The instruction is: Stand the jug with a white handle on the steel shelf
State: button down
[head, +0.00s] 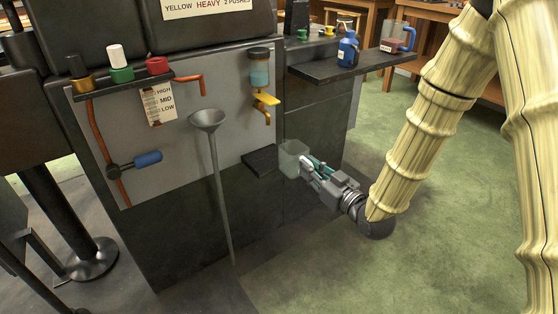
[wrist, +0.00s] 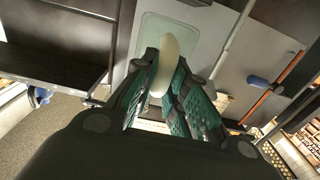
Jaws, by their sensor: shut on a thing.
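The jug with a white handle is a clear, pale, see-through vessel (head: 293,158) at the end of my arm in the head view. My gripper (head: 308,164) is shut on it from the right. In the wrist view the white handle (wrist: 166,66) lies between the fingers, with the clear body (wrist: 185,28) beyond. The jug is beside a small dark ledge (head: 259,161) low on the machine's front; I cannot tell whether they touch. A long dark shelf (head: 335,72), which looks like the steel shelf, juts out higher up at the right.
On the long shelf stand a blue jug (head: 347,50) and a clear jug with red contents and a blue handle (head: 396,38). A grey funnel (head: 208,120) on a long stem stands left of the ledge. A yellow tap (head: 266,100) hangs above. Green floor (head: 440,200) is open at right.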

jog(key=b+x, duration=0.3)
jog(key=x, duration=1)
jog(key=shift+w+a+b, duration=0.1)
jog(key=shift+b, duration=0.3)
jog(key=shift+f+b, duration=1)
jog(key=shift+f, duration=0.75)
jog(key=shift+f, duration=0.1)
jog(key=c, duration=1.4)
grip_release()
jog(key=shift+c, duration=0.2)
jog(key=p, duration=0.4)
send_near(287, 151)
notch_tip(287, 151, down, 3)
jog(key=shift+w+a+f, duration=0.1)
jog(key=shift+w+f, duration=0.05)
